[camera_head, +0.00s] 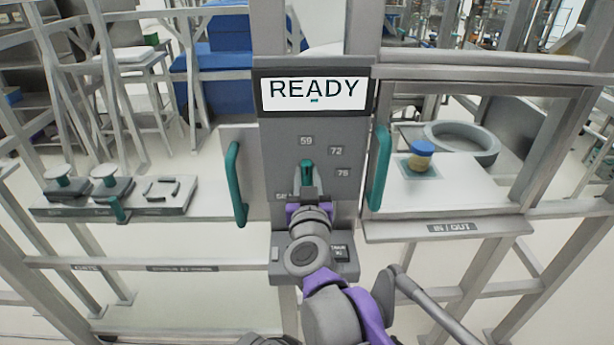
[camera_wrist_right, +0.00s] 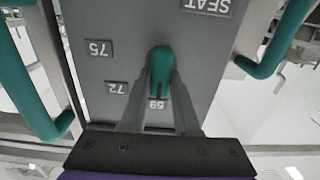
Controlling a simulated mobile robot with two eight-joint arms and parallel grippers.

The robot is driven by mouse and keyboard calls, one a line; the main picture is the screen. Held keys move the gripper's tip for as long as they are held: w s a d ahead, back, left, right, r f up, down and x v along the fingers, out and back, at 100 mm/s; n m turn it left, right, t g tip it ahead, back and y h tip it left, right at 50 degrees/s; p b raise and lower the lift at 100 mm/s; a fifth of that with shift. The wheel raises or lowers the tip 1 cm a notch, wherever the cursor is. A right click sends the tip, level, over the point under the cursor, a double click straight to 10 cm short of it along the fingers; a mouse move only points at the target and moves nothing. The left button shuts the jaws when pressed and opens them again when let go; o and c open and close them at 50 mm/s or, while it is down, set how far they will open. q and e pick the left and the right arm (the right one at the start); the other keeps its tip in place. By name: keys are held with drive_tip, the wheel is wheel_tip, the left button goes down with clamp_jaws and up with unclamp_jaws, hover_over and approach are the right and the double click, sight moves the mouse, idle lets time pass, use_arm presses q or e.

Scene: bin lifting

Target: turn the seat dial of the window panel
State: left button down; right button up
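The seat dial is a green knob (camera_head: 306,172) on the grey window panel (camera_head: 275,150), below the screen reading READY (camera_head: 314,94). It stands lengthwise up and down, in line with the 59 mark (camera_head: 306,141). The 72 (camera_head: 336,151) and 75 (camera_head: 343,173) marks lie to its right. My right gripper (camera_head: 308,190) is at the dial. In the right wrist view its fingers (camera_wrist_right: 161,85) lie on both sides of the green dial (camera_wrist_right: 161,60), seemingly touching it. The SEAT label (camera_wrist_right: 207,6) shows there upside down. My left gripper is not in view.
Green upright handles stand left (camera_head: 237,185) and right (camera_head: 379,168) of the panel, close to my right arm. A shelf (camera_head: 465,195) at right holds a blue-lidded jar (camera_head: 421,157) and a round grey basin (camera_head: 462,142). A grey fixture tray (camera_head: 175,206) is at left.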

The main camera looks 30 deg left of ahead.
clamp_jaws()
drive_tip(key=shift+m, duration=0.4)
drive_tip(key=m, duration=0.4)
drive_tip(key=shift+w+d, duration=0.1)
drive_tip(key=shift+d, duration=0.05)
drive_tip(key=m, duration=0.2)
drive_tip(key=m+p, duration=0.1)
drive_tip(key=m, duration=0.2)
drive_tip(key=shift+w+d+f, duration=0.1)
drive_tip(key=shift+d+f, duration=0.05)
drive_tip(key=shift+d, duration=0.05)
drive_tip(key=shift+f+m+p, duration=0.25)
drive_tip(key=shift+m, duration=2.3)
drive_tip(key=shift+f+m+p, duration=0.2)
drive_tip(key=shift+m+p, duration=0.05)
drive_tip(key=shift+m, duration=2.3)
